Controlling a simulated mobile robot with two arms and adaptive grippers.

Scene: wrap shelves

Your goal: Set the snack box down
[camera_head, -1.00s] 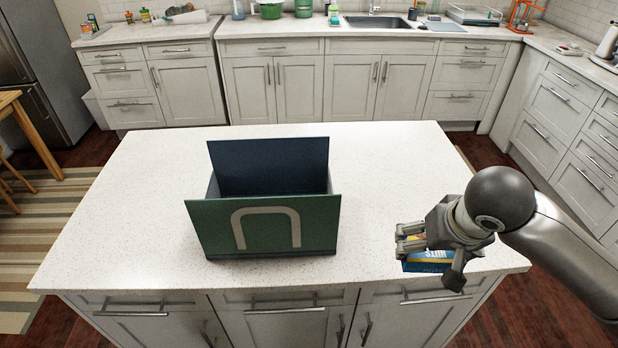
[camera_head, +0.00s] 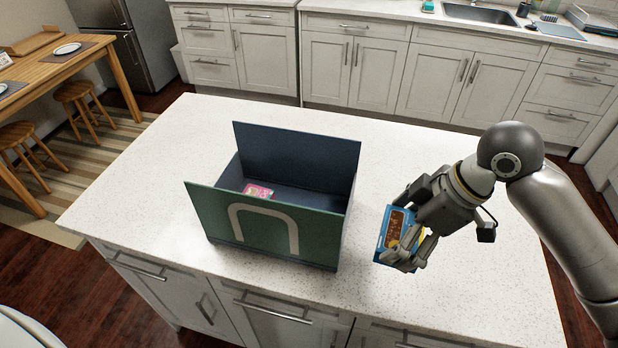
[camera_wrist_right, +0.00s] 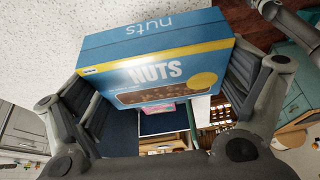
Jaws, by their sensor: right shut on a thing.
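The snack box (camera_head: 383,240), a blue box with a brown picture panel, is held by my right gripper (camera_head: 410,245) over the right part of the island. In the right wrist view the box (camera_wrist_right: 150,72) reads "NUTS" and sits between the two fingers of the right gripper (camera_wrist_right: 165,85). I cannot tell whether its underside touches the counter. An open box (camera_head: 325,238), green outside and dark blue inside, with a pale arch mark, stands left of the gripper, apart from it. My left gripper is not in view.
The white speckled island top (camera_head: 460,290) is clear around the open box and to the right of the gripper. A small pink item (camera_head: 258,190) lies inside the open box. A wooden table (camera_head: 75,62) with stools stands at the far left.

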